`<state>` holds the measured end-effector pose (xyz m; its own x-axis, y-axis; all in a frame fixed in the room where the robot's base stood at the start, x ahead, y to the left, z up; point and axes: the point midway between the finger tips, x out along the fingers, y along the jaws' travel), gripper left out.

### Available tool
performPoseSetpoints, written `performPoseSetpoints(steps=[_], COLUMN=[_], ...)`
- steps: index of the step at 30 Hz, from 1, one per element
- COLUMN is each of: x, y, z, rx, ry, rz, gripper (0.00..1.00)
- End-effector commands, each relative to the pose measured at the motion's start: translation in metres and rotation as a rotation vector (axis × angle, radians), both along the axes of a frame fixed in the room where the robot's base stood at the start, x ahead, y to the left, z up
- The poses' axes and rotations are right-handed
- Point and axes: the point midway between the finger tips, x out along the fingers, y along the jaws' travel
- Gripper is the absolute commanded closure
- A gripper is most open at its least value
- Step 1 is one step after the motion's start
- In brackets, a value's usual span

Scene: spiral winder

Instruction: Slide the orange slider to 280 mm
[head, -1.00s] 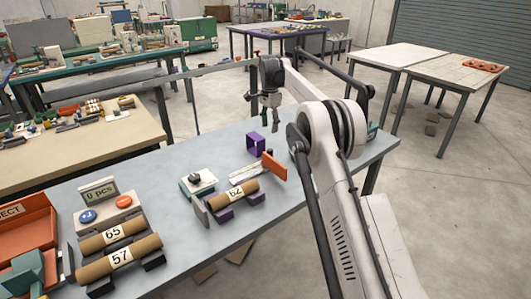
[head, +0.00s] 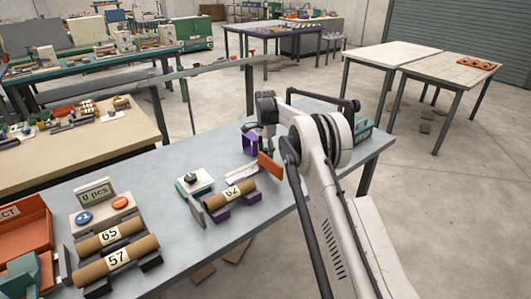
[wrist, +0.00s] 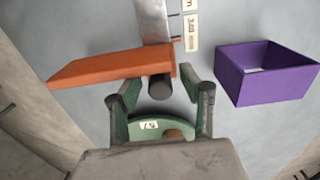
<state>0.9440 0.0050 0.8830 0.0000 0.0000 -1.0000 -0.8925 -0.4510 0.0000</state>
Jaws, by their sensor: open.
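The orange slider (head: 269,168) is an upright plate at the right end of the pale ruler (head: 243,173), behind the tube marked 62. In the wrist view the slider (wrist: 108,67) lies across the ruler strip (wrist: 153,22), with a printed scale tag (wrist: 191,33) beside it. My gripper (head: 268,142) is low, just behind the slider in the head view. In the wrist view its open fingers (wrist: 160,86) stand on both sides of a dark round knob (wrist: 160,89) close to the orange plate. Whether the fingers touch the knob cannot be told.
A purple open box (wrist: 265,75) stands close to the right finger; it also shows in the head view (head: 249,142). Cardboard tube 62 (head: 229,193) lies on its cradle in front. A small device with a black knob (head: 193,182) is to the left. The grey front tabletop (head: 250,230) is clear.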

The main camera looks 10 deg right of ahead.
Motion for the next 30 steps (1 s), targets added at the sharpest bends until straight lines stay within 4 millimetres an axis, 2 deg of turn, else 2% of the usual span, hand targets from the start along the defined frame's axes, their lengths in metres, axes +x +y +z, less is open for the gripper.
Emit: performPoseSetpoints(steps=[8, 18, 26, 30], x=[0.0, 0.0, -0.001, -0.007], y=[0.0, 0.0, 0.001, 0.015], z=[-0.002, -0.002, -0.002, -0.004], rx=[0.0, 0.0, 0.0, 0.0], ry=[0.0, 0.0, 0.0, 0.0], rz=[0.0, 0.0, 0.0, 0.003], gripper=[0.6, 1.0, 1.0, 1.0])
